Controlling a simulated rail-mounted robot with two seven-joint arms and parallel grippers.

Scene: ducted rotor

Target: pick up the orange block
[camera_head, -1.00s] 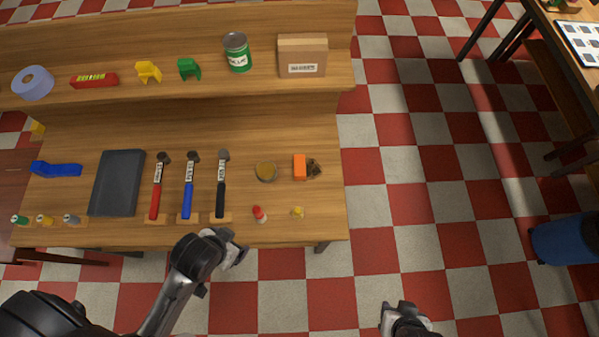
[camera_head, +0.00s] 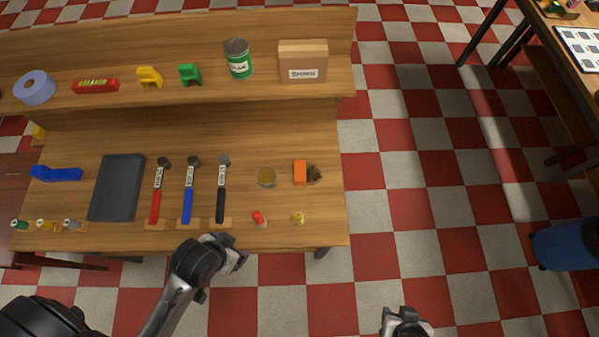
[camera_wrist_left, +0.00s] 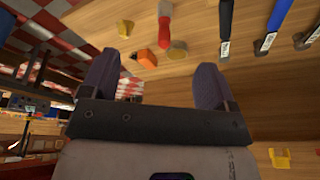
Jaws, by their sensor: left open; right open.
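The orange block (camera_head: 300,172) lies on the workbench, at its right part, touching or very close to a small dark brown lump (camera_head: 314,174). The block also shows in the left wrist view (camera_wrist_left: 147,58), beyond the fingers. My left gripper (camera_head: 236,252) is at the bench's front edge, to the left of and nearer than the block. Its two fingers stand wide apart and empty in the left wrist view (camera_wrist_left: 154,82). My right gripper (camera_head: 405,316) is open and empty over the floor, right of the bench and well away from the block.
A round tin (camera_head: 266,177) lies just left of the block. A red-capped bottle (camera_head: 260,219) and a small yellow item (camera_head: 298,218) stand in front. Several hammers and a dark grey slab (camera_head: 118,188) lie further left. A shelf (camera_head: 210,98) runs behind, with a cardboard box (camera_head: 303,62).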

